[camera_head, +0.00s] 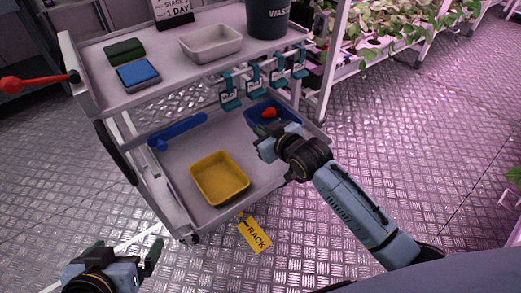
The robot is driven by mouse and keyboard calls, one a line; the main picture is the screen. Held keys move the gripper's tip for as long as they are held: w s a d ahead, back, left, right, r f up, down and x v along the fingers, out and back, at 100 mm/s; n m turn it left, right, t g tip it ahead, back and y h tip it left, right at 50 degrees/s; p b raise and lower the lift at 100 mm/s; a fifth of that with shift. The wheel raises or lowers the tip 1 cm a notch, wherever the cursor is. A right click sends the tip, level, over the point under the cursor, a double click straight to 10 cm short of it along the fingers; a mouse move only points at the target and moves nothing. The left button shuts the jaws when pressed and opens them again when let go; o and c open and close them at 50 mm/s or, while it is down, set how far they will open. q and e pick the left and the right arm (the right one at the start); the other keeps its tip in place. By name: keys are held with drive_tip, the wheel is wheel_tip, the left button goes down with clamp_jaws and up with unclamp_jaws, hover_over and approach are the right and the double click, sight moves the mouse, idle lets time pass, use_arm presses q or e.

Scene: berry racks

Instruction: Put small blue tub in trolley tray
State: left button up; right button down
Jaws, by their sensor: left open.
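The small blue tub (252,119) is at the right end of the trolley's lower tray (185,160), with a red item (268,113) inside it. My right gripper (262,147) is over the lower tray, just in front of the tub, and covers part of its near side. I cannot tell whether its fingers touch the tub or whether they are open. My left gripper (128,256) is open and empty, low at the left, over the floor in front of the trolley.
A yellow tub (219,180) and a long blue tool (178,131) lie in the lower tray. The upper tray holds a pale tub (211,46), a dark bin (267,20), a green item (124,51) and a blue block (138,75). Teal clips (230,93) hang from its edge.

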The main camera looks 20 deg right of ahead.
drive_tip(key=f+b, duration=0.1)
drive_tip(key=f, duration=0.2)
drive_tip(key=shift+w+a+b, duration=0.1)
drive_tip(key=shift+w+b, duration=0.25)
drive_tip(key=shift+b, duration=0.05)
drive_tip(key=shift+f, duration=0.35)
wheel_tip(320, 180, down, 3)
drive_tip(key=shift+f+b, duration=0.1)
drive_tip(key=shift+b, duration=1)
use_arm(q)
drive_tip(key=w+d+r+t+h, duration=0.2)
drive_tip(key=r+t, duration=0.3)
drive_tip(key=r, duration=0.3)
drive_tip(key=w+d+r+t+h, duration=0.1)
drive_tip(key=d+r+t+h, duration=0.1)
drive_tip(key=r+t, duration=0.4)
drive_tip(key=shift+w+r+m+t, duration=0.3)
drive_tip(key=shift+w+r, duration=0.05)
drive_tip(key=shift+r, duration=0.7)
drive_tip(key=shift+d, duration=0.1)
use_arm(e)
drive_tip(key=shift+f, duration=0.15)
drive_tip(key=c, duration=1.7)
unclamp_jaws()
